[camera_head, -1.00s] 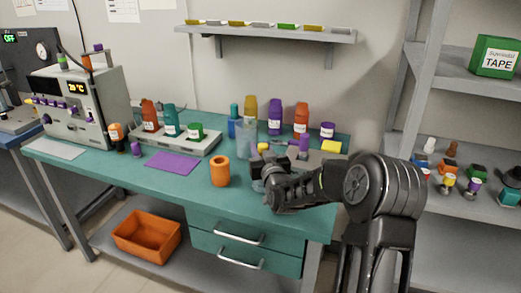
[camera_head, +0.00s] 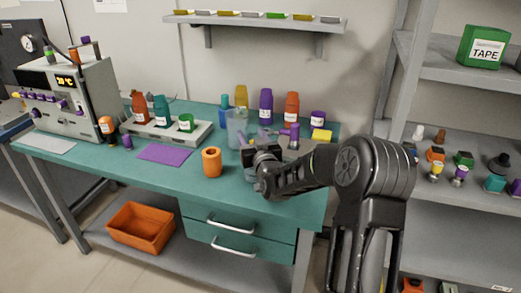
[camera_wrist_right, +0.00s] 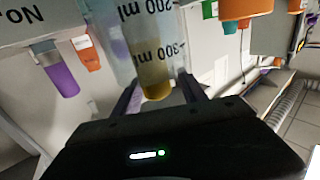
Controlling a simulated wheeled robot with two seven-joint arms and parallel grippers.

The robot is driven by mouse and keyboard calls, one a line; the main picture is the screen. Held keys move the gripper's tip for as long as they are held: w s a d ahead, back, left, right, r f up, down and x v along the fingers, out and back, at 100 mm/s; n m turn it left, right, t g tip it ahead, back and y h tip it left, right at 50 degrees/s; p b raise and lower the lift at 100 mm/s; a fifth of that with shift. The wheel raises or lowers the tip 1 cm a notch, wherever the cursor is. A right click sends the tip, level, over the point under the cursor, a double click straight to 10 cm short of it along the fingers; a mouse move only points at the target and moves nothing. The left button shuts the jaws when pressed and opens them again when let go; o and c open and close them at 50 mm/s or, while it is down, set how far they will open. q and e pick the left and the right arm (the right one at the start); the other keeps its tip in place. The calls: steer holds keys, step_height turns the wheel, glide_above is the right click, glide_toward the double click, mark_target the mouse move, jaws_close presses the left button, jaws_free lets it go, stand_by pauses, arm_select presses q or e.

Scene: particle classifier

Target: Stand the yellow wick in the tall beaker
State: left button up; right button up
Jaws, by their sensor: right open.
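The tall clear beaker (camera_head: 236,128) stands on the teal bench, just beyond my right gripper (camera_head: 256,153) in the head view. In the right wrist view the beaker (camera_wrist_right: 118,35) fills the upper middle, its scale marks upside down. The yellow wick (camera_wrist_right: 154,75) shows behind the beaker's marks and appears to be inside it, its rounded end toward my gripper. The open fingers of my right gripper (camera_wrist_right: 160,97) lie on either side of that end, with gaps visible. The wick's other end is hard to make out. My left gripper is out of view.
Purple, orange and yellow bottles stand behind the beaker, with a purple bottle (camera_head: 266,106) closest. A purple mat (camera_head: 164,153) lies flat to the left.

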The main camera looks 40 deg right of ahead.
steer(key=b+v, duration=0.1)
steer(key=v, duration=1)
steer(key=shift+s+a, duration=0.2)
steer(key=shift+s, duration=0.1)
